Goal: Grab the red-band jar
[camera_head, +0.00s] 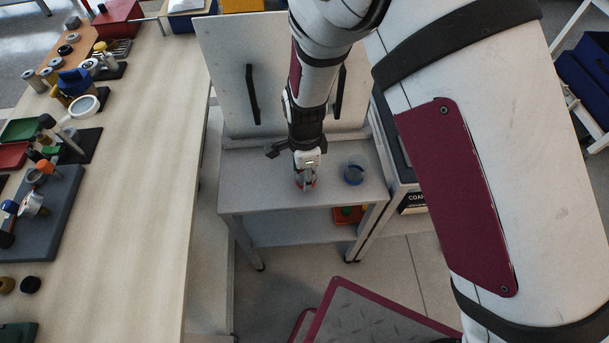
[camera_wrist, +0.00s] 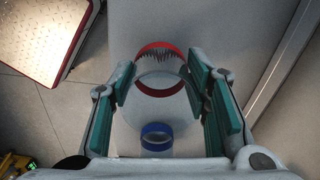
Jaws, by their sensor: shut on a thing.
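The red-band jar (camera_wrist: 161,48) is clear with red rings and sits between the teal finger pads of my gripper (camera_wrist: 160,88) in the wrist view. My gripper is shut on it. In the head view my gripper (camera_head: 307,174) is low over the small grey table (camera_head: 260,192), with a bit of the red-band jar (camera_head: 299,184) showing beneath it. I cannot tell whether the jar touches the tabletop. A clear jar with a blue band (camera_head: 354,171) stands on the table just right of my gripper; its blue ring (camera_wrist: 157,137) also shows in the wrist view.
A white upright panel (camera_head: 222,75) with black handles stands behind the table. A red and green item (camera_head: 348,215) is on the lower shelf. A long wooden workbench (camera_head: 150,150) with many tools is at left. The tabletop left of my gripper is clear.

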